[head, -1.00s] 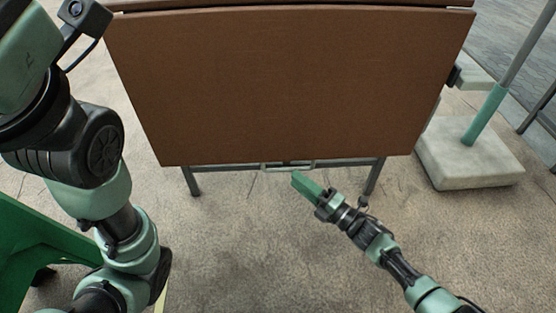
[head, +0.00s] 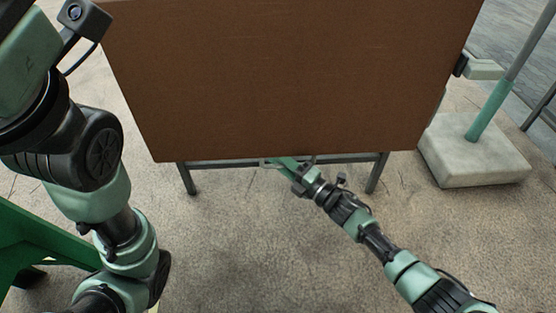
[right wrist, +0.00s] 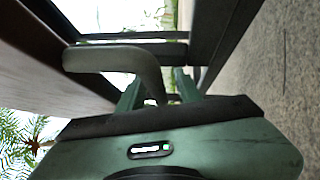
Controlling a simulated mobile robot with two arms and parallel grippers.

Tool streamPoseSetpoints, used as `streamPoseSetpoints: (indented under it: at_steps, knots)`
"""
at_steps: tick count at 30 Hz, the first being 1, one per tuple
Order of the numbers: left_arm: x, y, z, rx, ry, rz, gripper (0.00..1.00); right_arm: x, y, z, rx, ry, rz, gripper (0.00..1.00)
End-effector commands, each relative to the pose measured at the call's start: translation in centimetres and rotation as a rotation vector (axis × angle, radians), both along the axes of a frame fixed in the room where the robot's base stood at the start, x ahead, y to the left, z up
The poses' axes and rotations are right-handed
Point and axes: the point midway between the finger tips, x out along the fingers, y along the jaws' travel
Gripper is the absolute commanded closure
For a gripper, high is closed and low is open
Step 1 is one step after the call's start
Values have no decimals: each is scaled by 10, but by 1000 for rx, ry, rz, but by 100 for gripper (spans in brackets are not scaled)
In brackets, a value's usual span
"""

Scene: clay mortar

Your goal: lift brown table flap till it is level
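The brown table flap (head: 280,75) hangs down steeply, its broad face towards me in the head view. A grey handle (right wrist: 100,57) sits at its lower edge and also shows in the head view (head: 268,163). My right gripper (head: 282,162) is at that lower edge, its fingertips partly hidden there. In the right wrist view, the fingers (right wrist: 158,88) stand apart, with the bent end of the handle between them. A gap seems to show beside the handle. My left arm comes in from the left; its gripper is out of view.
Grey table legs (head: 188,180) stand below the flap. A pale stand base (head: 475,150) with a green-and-grey pole (head: 490,108) is to the right. A green object (head: 25,245) is at lower left. The paved floor in front is clear.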

Motion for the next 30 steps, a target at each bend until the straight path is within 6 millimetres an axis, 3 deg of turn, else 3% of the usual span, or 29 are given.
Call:
streamPoseSetpoints:
  at_steps: [1, 4, 30]
  knots:
    - [0, 0, 0, 0, 0, 0, 100, 0, 0, 0, 0, 0, 0, 74]
    - [0, 0, 0, 0, 0, 0, 100, 0, 0, 0, 1, 1, 0, 100]
    - [0, 0, 0, 0, 0, 0, 100, -1, 0, -1, 0, 1, 0, 100]
